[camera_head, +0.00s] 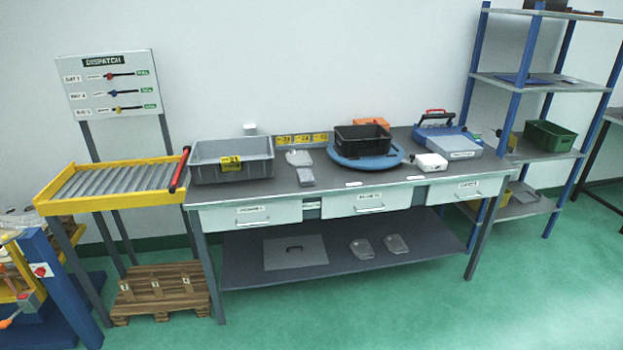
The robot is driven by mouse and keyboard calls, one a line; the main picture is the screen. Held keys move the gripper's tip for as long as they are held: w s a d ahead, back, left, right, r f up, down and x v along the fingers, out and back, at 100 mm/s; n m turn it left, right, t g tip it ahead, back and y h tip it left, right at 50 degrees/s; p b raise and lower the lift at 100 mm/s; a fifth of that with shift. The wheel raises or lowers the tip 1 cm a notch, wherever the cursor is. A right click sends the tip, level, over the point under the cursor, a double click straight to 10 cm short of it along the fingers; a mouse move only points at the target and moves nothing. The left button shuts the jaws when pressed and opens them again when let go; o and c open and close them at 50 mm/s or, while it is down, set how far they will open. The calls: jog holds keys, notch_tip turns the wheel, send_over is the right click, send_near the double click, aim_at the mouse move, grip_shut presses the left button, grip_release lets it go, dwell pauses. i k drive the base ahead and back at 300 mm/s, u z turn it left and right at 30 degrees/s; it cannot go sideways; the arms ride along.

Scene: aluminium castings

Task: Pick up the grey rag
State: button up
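A small grey speckled piece (306,177) lies on the workbench top (335,185), just right of the grey crate; it may be the grey rag, but it is too small to tell. A paler, flat grey piece (299,158) lies just behind it, probably a casting. My gripper is not in view.
On the bench stand a grey crate (205,178), a black bin (381,141) on a blue round turntable (345,161), a white box (431,163) and a blue case (436,134). A yellow-framed roller conveyor (85,207) adjoins the left end. Green floor (420,315) in front is clear.

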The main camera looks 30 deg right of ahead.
aim_at(306, 177)
jog(key=u, duration=0.1)
jog(key=i, duration=0.95)
jog(key=z, duration=0.05)
